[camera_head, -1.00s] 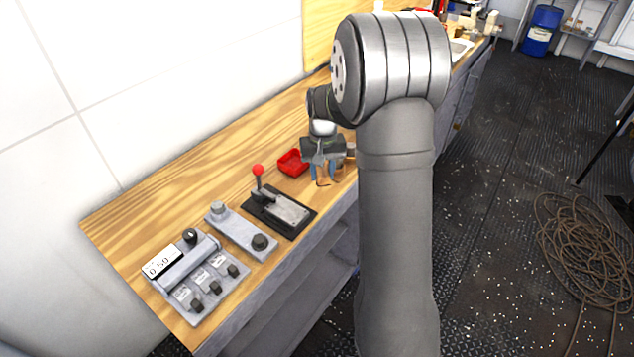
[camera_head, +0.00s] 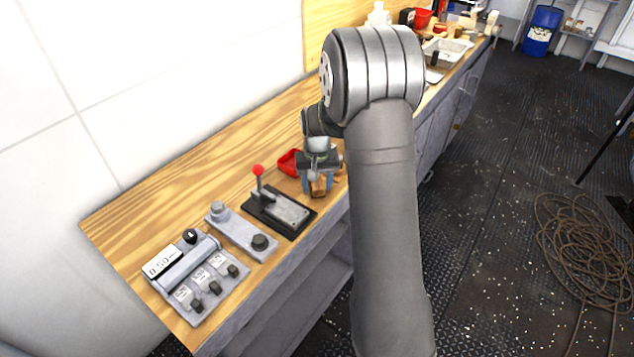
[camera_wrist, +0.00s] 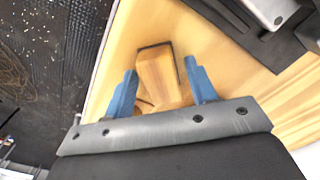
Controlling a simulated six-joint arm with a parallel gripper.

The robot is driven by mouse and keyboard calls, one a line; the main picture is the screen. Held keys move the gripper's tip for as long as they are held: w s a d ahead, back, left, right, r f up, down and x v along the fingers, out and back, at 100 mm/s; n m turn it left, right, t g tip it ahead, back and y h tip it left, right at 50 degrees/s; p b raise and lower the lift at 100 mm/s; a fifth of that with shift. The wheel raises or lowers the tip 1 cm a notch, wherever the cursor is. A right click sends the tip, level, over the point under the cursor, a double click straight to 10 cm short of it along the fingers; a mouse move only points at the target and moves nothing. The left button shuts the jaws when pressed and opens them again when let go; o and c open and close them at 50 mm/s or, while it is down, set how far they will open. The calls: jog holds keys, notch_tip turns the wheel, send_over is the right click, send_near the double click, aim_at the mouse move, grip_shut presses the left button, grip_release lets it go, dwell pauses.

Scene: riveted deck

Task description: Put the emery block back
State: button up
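A brown wooden block with a dark edge, which looks like the emery block (camera_head: 318,188), is at the front part of the wooden bench. It also shows in the wrist view (camera_wrist: 158,75). My gripper (camera_head: 318,184) points down over it, with its blue fingers on either side. In the wrist view my gripper (camera_wrist: 160,78) is open, and gaps show between the block and both fingers. A red tray (camera_head: 290,162) sits just left of my gripper, partly hidden by it.
A black-based lever device with a red knob (camera_head: 258,170) stands left of the gripper. Further left are a grey plate with knobs (camera_head: 240,232) and a control panel (camera_head: 195,280). The bench front edge is close. A white sink (camera_head: 452,48) lies further back.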

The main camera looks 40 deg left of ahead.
aim_at(317, 183)
notch_tip(317, 183, up, 12)
jog(key=shift+r, duration=0.2)
dwell(0.5)
jog(key=shift+f, duration=0.15)
notch_tip(317, 183, down, 12)
jog(key=shift+r, duration=2.05)
